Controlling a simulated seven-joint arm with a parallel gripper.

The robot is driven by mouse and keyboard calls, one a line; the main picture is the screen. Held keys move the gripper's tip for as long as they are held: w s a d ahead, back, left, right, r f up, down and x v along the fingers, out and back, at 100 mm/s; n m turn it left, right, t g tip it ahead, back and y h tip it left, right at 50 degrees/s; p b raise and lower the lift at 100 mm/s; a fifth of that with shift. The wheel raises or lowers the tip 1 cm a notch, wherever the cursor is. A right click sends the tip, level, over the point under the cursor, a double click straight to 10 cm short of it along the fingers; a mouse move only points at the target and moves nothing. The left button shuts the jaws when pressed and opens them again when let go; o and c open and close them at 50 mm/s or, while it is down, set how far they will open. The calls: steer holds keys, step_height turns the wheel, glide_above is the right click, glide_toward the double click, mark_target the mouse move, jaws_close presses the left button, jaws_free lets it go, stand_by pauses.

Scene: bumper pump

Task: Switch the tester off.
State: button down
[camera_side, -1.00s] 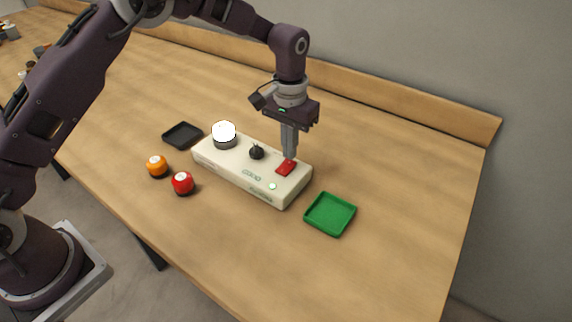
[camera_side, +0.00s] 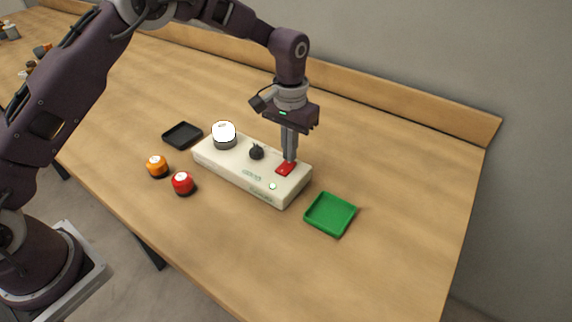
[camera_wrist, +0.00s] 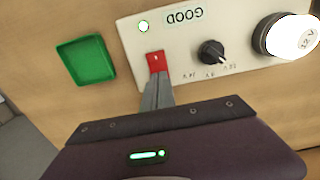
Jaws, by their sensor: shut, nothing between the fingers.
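The tester (camera_side: 230,171) is a long cream box on the table. Its red rocker switch (camera_side: 286,169) sits at the right end; it also shows in the wrist view (camera_wrist: 157,61). My gripper (camera_side: 290,160) is shut and empty, pointing down, its tips at the switch's far edge and seemingly touching it. In the wrist view the fingers (camera_wrist: 158,80) hide part of the switch. A black knob (camera_side: 257,152) stands mid-box. A glowing white lamp (camera_side: 224,131), marked 12 V in the wrist view, sits in the left-end socket. A small indicator (camera_wrist: 143,26) by GOOD is lit.
An empty green tray (camera_side: 330,214) lies right of the tester, and an empty black tray (camera_side: 182,136) lies left. An orange-capped lamp (camera_side: 157,167) and a red-capped lamp (camera_side: 182,183) stand in front at left. The table's right side is clear.

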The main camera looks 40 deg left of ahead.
steer(key=shift+f, duration=0.55)
steer(key=shift+r, duration=3.5)
steer(key=shift+r, duration=0.1)
step_height(320, 180, up, 7)
glide_above(275, 170)
steer(key=s+a+r+t, duration=0.2)
steer(key=s+a+r, duration=0.2)
steer(key=s+r, duration=0.4)
steer(key=s+a+t, duration=0.1)
steer(key=s+a, duration=0.1)
steer(key=s, duration=0.8)
steer(key=s+a+t, duration=0.1)
steer(key=s+t, duration=0.1)
steer(key=s, duration=0.9)
steer(key=shift+s+a+f+t, duration=0.3)
steer(key=shift+a+f, duration=0.1)
